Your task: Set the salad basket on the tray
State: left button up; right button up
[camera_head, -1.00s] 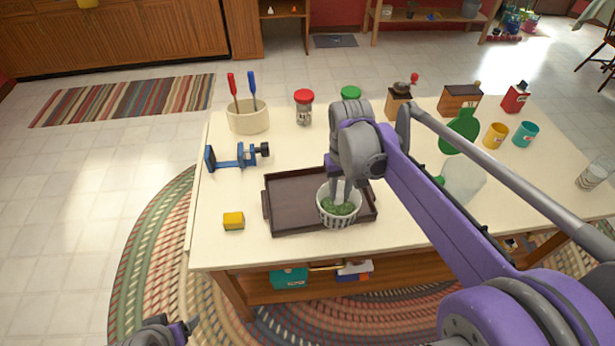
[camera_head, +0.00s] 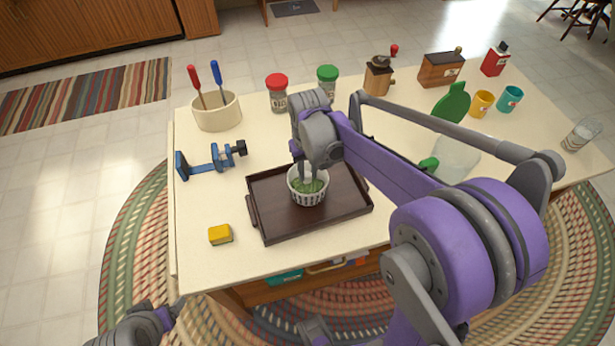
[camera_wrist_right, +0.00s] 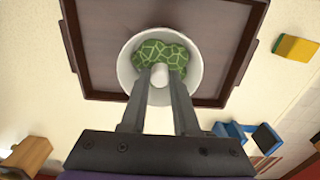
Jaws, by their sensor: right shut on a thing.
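The salad basket (camera_head: 308,190) is a white slatted bowl with green leaves inside. It is over the middle of the dark brown tray (camera_head: 268,219) in the head view; whether its base touches the tray is hard to tell. My right gripper (camera_head: 307,178) is shut on the basket from above. In the right wrist view the gripper's fingers (camera_wrist_right: 160,84) reach into the basket (camera_wrist_right: 127,68), above the tray (camera_wrist_right: 97,45). My left gripper (camera_head: 176,309) is low at the left, off the table, its jaw state unclear.
A yellow sponge-like block (camera_head: 220,234) lies left of the tray. A blue clamp (camera_head: 211,164), a utensil crock (camera_head: 217,113), a red-lidded jar (camera_head: 277,93) and a green-lidded jar (camera_head: 327,83) stand behind. Cups, boxes and a clear bag-like item are at the right.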

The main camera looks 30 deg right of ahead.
aim_at(308, 183)
jog(key=shift+f, duration=1.35)
jog(key=shift+f, duration=0.2)
jog(key=o, duration=0.8)
jog(key=shift+c, duration=0.2)
